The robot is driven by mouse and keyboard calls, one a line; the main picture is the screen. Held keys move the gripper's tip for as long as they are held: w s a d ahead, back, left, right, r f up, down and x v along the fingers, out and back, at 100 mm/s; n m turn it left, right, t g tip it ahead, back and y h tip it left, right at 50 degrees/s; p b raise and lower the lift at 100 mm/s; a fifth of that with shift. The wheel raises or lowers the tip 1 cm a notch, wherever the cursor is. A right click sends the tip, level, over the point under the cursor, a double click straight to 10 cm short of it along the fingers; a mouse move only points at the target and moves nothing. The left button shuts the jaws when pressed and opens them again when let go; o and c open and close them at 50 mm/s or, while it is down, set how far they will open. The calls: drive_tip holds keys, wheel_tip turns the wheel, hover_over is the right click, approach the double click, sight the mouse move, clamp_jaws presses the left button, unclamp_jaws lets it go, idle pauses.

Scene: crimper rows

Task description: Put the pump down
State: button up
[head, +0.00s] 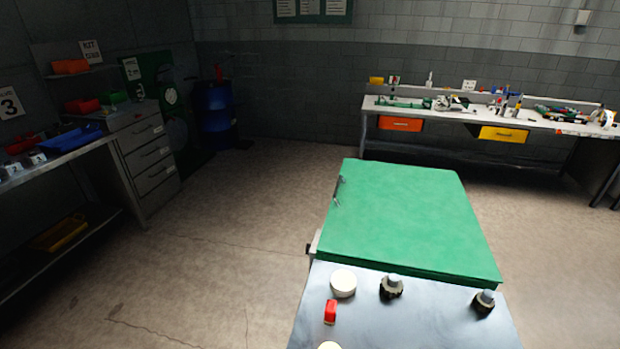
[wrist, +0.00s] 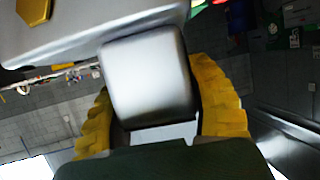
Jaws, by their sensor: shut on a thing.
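In the wrist view my gripper (wrist: 150,78) has ridged yellow fingers on both sides of a smooth silver-grey block (wrist: 147,72). The fingers are shut on it, and I take this block to be the pump; only part of it shows. A pale grey slab-like surface (wrist: 85,28) with a yellow part (wrist: 33,10) lies just beyond the block. I cannot tell whether the block touches it. Neither my gripper nor the pump shows in the head view.
In the head view, a green-topped unit (head: 405,215) stands ahead, beside a grey panel (head: 420,310) with knobs. A cluttered workbench (head: 450,113) stands at the back right. A left bench (head: 60,160), a drawer cabinet (head: 145,155) and a blue drum (head: 215,110) line the left. Floor between is clear.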

drive_tip(key=s+a+f+n+y, duration=0.1)
drive_tip(key=a+f+n+y, duration=0.2)
drive_tip(key=a, duration=1.9)
drive_tip(key=s+r+p, duration=0.2)
drive_tip(key=r+p, duration=0.8)
drive_tip(key=r, duration=0.1)
drive_tip(key=s+d+r+p, duration=0.1)
drive_tip(key=s+r+p, duration=0.2)
drive_tip(key=r+p, duration=0.8)
drive_tip(key=s+d+r+y+p, duration=0.1)
drive_tip(key=s+r+p, duration=0.1)
drive_tip(key=r+p, duration=0.8)
drive_tip(key=shift+s+r+n+g, duration=0.3)
drive_tip(key=shift+s+r, duration=0.05)
drive_tip(key=shift+r, duration=0.1)
